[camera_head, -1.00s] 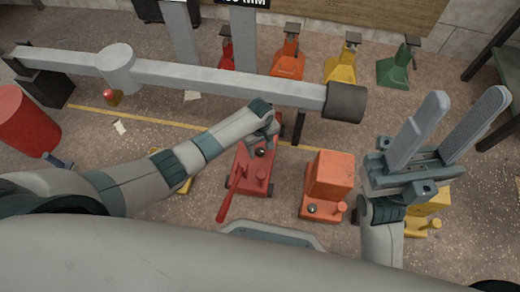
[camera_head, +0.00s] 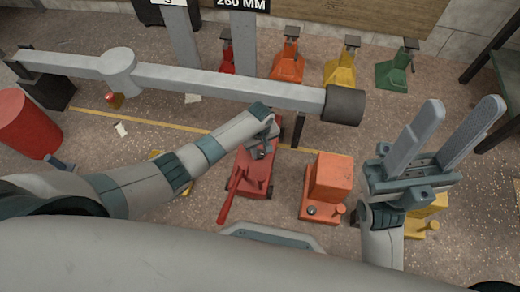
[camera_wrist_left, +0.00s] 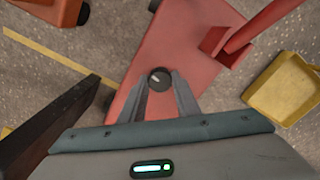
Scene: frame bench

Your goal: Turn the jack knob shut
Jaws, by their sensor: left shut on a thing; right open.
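The red floor jack (camera_head: 252,178) stands on the floor in front of me, with its red handle (camera_head: 228,202) pointing toward me. Its round dark knob (camera_wrist_left: 160,78) has a light mark on top and shows in the left wrist view. My left gripper (camera_head: 264,151) reaches down over the jack. In the left wrist view its two fingers (camera_wrist_left: 164,88) are shut on the knob, one on each side. In the head view the knob is mostly hidden by the gripper. My right gripper (camera_head: 461,108) is open and empty, raised at the right with its fingers wide apart.
A long grey beam (camera_head: 220,84) crosses above, just beyond the jack. An orange jack (camera_head: 328,180) stands to the right, and a yellow one (camera_head: 428,215) is partly behind my right arm. Coloured jack stands (camera_head: 341,66) line the back. A red drum (camera_head: 24,122) is at left.

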